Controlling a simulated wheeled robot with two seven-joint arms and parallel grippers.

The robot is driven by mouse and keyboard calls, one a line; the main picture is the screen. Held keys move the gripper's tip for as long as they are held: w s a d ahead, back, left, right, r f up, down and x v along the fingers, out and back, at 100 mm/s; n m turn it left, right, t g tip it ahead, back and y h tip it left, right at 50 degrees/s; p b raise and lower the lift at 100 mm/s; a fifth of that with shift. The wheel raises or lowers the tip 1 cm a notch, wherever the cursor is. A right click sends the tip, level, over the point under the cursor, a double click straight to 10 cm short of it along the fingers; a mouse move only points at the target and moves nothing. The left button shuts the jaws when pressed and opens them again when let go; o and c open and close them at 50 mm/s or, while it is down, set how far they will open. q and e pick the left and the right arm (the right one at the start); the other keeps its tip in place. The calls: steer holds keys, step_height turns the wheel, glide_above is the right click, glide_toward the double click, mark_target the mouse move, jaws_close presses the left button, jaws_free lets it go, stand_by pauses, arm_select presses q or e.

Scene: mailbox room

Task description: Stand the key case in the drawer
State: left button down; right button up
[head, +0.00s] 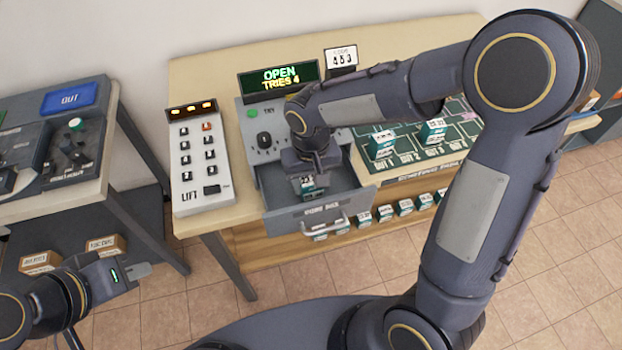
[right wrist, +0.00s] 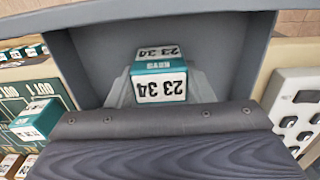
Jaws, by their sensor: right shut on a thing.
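The key case (head: 308,187) is a small teal and white box. In the right wrist view the key case (right wrist: 160,88) shows "KEYS" and "23 34". My right gripper (head: 307,179) points down over the open grey drawer (head: 320,216) and is shut on the case, with a grey finger on each side. The case is within the drawer's outline; I cannot tell whether it touches the floor. The drawer's grey wall (right wrist: 180,13) surrounds it in the wrist view. My left gripper (head: 126,270) is at the lower left, away from the drawer; its jaw opening is unclear.
A lift panel (head: 202,155) stands left of the drawer. A sign (head: 279,79) reads "OPEN TRIES 4". Teal and white boxes (head: 382,144) stand on the green board at right, with several more on the shelf below. The drawer's right side looks empty.

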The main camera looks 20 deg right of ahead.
mark_target(311, 179)
steer(key=shift+f, duration=0.2)
steer(key=o, duration=1)
steer(key=shift+o, duration=0.2)
steer(key=shift+r, duration=0.15)
step_height(311, 179, up, 12)
steer(key=s+d+m+t+y, duration=0.1)
steer(key=s+d, duration=0.3)
steer(key=s, duration=0.4)
steer(key=s+d+m+t+y, duration=0.1)
steer(key=s+d+t, duration=0.3)
steer(key=s, duration=0.4)
steer(key=shift+s+d+f+t+y, duration=0.15)
steer(key=shift+d+f+t+y, duration=0.15)
steer(key=shift+d+f+y, duration=0.45)
